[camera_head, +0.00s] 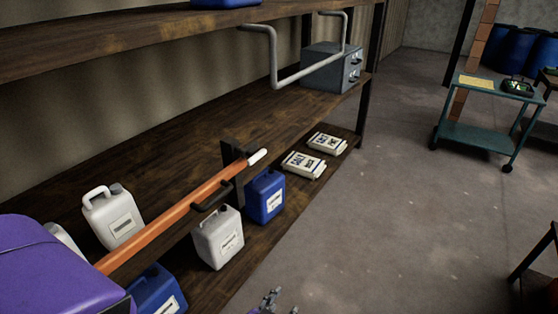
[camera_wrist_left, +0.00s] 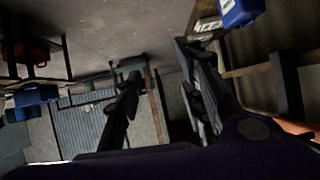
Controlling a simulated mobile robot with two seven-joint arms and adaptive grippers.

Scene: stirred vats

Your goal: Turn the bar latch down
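A long orange bar (camera_head: 170,216) with a white tip slants across the left of the head view, its white end up and to the right. It passes a dark upright bracket (camera_head: 232,160) on the shelf, and a dark hooked piece (camera_head: 211,194) sits just beside it. Part of the orange bar (camera_wrist_left: 300,128) shows at the right edge of the left wrist view. My left gripper (camera_wrist_left: 158,64) is open and empty, fingers spread, with the bar to one side.
Wooden shelves hold white and grey jugs (camera_head: 218,238), a blue jug (camera_head: 265,196) and pale packs (camera_head: 304,164). A bent grey rail (camera_head: 303,72) stands out above, near a grey box (camera_head: 331,68). A green cart (camera_head: 486,100) stands beyond clear floor.

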